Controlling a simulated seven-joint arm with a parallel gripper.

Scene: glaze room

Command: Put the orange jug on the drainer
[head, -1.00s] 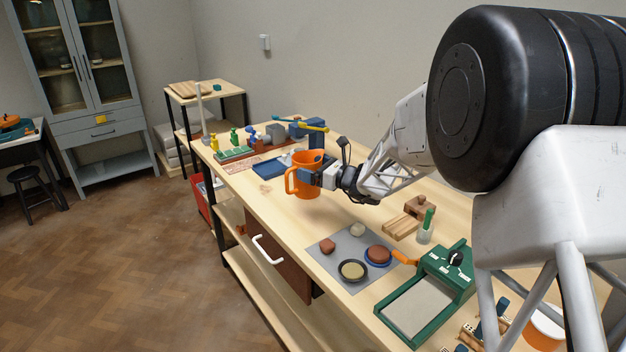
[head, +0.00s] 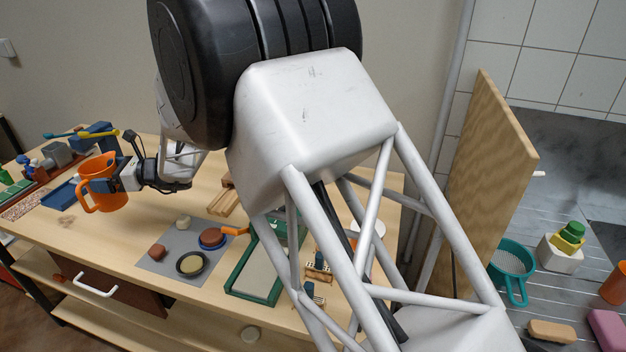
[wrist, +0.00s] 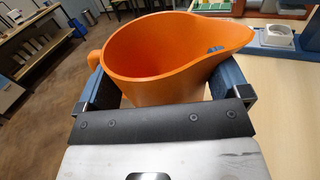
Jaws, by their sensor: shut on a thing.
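The orange jug (head: 98,187) is held upright over the left part of the wooden table. My gripper (head: 118,181) is shut on it. In the wrist view the jug (wrist: 155,62) sits between the two blue fingers, with its handle at the left and its spout at the right. The inside is mostly visible, with a small blue patch near the spout. A grey ribbed surface at the far right, which looks like the drainer (head: 582,293), has several things on it. Its right side is cut off by the picture edge.
A tall wooden panel (head: 487,175) stands between the table and the ribbed surface. A teal sieve (head: 511,262), a white block (head: 557,257), a tan block (head: 552,331), a pink block (head: 606,328) and an orange cup (head: 616,285) occupy that surface. Ribbed patches between them are bare.

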